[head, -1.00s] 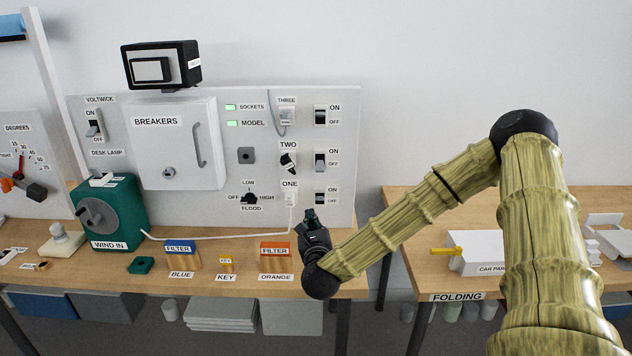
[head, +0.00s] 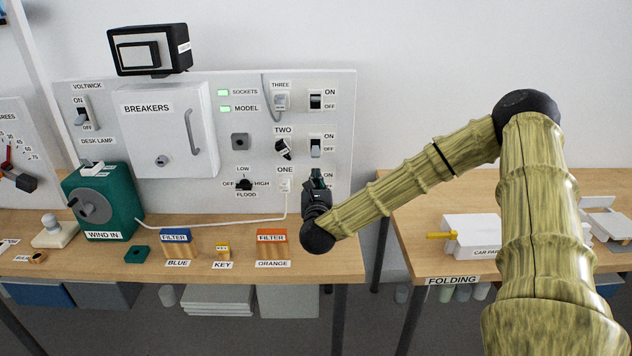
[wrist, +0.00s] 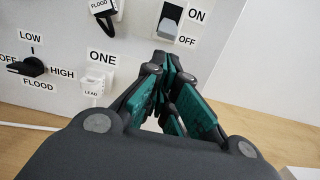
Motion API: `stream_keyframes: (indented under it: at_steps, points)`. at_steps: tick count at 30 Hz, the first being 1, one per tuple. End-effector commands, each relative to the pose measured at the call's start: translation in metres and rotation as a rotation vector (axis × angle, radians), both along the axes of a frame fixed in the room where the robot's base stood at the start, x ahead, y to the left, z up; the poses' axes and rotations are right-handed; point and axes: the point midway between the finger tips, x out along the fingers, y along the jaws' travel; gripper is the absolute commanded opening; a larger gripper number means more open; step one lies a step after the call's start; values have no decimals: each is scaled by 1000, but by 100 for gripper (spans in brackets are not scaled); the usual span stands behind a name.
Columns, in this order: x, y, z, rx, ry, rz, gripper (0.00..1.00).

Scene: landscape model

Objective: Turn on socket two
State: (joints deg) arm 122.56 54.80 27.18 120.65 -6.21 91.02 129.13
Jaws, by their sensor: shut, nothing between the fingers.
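The socket two switch (head: 315,148) is on the grey panel, right of the TWO socket (head: 283,149), between ON and OFF labels. Its pale lever sits low, towards OFF, with a dark area above. It also shows at the top of the wrist view (wrist: 168,22). A black plug labelled FLOOD (wrist: 104,12) sits in socket two. My gripper (head: 317,174) is shut and empty. Its fingertips (wrist: 166,66) point at the panel just below the socket two switch, and I cannot tell whether they touch the panel. The gripper hides the socket one switch.
The ONE socket (head: 285,186) holds a white LEAD plug, left of my gripper. The FLOOD knob (head: 244,184) is further left. An orange filter block (head: 272,236) and a white cable (head: 220,224) lie on the bench below. Bare wall lies right of the panel.

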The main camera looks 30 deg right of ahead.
Motion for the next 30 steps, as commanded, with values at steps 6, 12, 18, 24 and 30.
stream_keyframes:
  at_steps: [6, 12, 18, 24, 30]
  points:
    - [29, -18, 5, -2, 0, 0, 0]
    - [47, -29, 6, -2, 1, 0, 0]
    - [53, -32, 5, -1, -1, 0, 0]
    - [53, -32, 5, 0, 0, 0, 0]
    - [52, -32, 6, 4, 5, 0, 0]
